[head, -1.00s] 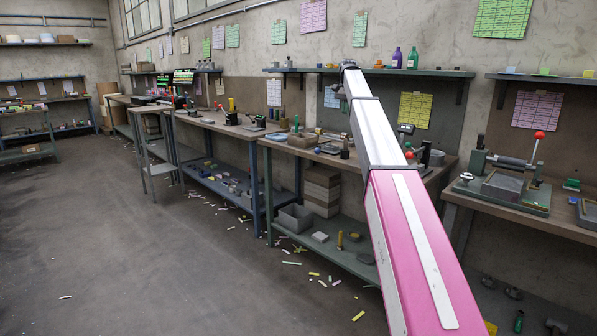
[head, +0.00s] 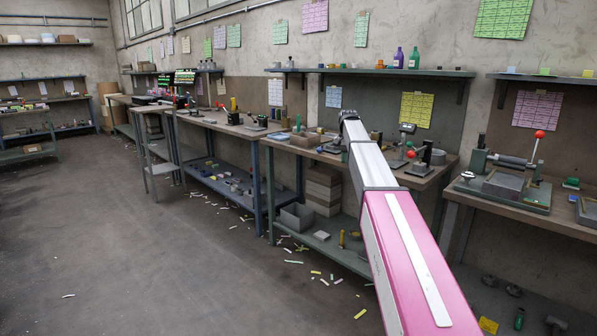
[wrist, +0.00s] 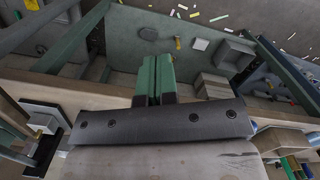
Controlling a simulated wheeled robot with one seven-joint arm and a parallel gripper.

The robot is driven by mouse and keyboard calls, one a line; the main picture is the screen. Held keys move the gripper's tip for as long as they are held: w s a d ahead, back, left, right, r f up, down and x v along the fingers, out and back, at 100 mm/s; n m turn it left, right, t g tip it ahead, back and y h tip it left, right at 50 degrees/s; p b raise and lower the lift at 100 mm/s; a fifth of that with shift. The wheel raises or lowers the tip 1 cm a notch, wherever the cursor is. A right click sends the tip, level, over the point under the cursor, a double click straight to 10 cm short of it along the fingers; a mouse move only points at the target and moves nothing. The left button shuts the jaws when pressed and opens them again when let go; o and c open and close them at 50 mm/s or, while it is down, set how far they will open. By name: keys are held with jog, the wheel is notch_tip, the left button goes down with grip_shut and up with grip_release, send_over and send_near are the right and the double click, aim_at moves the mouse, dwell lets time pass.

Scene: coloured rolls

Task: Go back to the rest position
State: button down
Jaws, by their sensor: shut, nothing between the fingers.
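My gripper (wrist: 154,62) shows in the wrist view as two green fingers pressed together, with nothing between them. Behind them is the dark bar of the gripper body. The fingers hang over the front edge of a workbench, with its green lower shelf (wrist: 150,20) beyond them in the picture. In the head view my pink and white arm reaches forward over the middle workbench (head: 385,165); the gripper itself is hidden there.
A press with a red-knobbed lever (head: 538,135) stands on the right bench. A scale (head: 407,130) stands near my arm on the middle bench. A wall shelf (head: 440,72) with bottles runs above. The grey floor (head: 150,250) at left is open, with paper scraps near the benches.

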jog(key=s+f+n, duration=0.2)
jog(key=s+f, duration=1.5)
jog(key=f, duration=0.4)
jog(key=s+f, duration=0.4)
jog(key=s, duration=0.4)
jog(key=s+f+n, duration=0.1)
jog(key=s+f, duration=0.4)
jog(key=s, duration=0.3)
jog(key=s+a+f+n, duration=0.1)
jog(key=s+f, duration=0.4)
jog(key=s, duration=0.3)
jog(key=shift+s+f+t, duration=0.15)
jog(key=shift+f+t, duration=0.05)
jog(key=shift+t, duration=0.2)
